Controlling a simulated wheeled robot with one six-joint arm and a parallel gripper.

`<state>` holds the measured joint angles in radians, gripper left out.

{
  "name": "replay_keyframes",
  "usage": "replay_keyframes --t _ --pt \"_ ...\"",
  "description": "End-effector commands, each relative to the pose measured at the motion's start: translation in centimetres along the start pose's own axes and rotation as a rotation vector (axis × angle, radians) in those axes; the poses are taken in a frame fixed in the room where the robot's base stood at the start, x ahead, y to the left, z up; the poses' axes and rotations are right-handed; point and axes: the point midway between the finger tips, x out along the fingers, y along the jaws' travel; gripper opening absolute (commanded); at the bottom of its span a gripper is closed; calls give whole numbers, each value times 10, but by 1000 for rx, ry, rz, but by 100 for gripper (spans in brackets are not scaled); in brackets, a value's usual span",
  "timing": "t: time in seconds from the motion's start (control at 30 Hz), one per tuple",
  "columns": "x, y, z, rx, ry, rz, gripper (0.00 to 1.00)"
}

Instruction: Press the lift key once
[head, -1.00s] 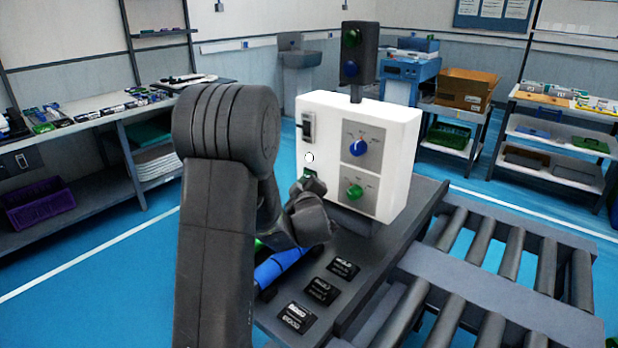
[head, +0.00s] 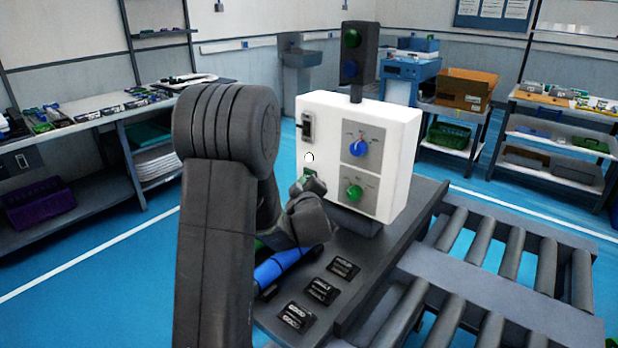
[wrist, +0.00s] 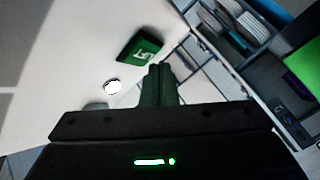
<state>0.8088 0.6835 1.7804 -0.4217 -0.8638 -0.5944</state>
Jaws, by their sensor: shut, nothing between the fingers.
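A white control box (head: 388,195) stands on a dark bench. On its left face is a small green key (head: 310,174), partly hidden by my gripper. In the wrist view the green key (wrist: 140,48) shows a white marking that I cannot fully read. My gripper (head: 309,184) is close in front of the key in the head view. In the wrist view its fingers (wrist: 159,74) are together and empty, with the tips just below and to the right of the key. I cannot tell whether they touch it.
A white round light (head: 309,157) sits above the key. A blue knob (head: 358,147) and a green knob (head: 355,191) are on the box's other face. Black labelled blocks (head: 321,290) lie on the bench, with a roller conveyor (head: 500,250) to the right.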

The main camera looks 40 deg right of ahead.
Motion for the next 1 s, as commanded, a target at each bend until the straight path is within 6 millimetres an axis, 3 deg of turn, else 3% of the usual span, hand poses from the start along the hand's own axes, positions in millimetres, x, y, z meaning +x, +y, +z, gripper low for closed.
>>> replay_keyframes --t 1.0 --pt "6 5 4 0 0 0 0"
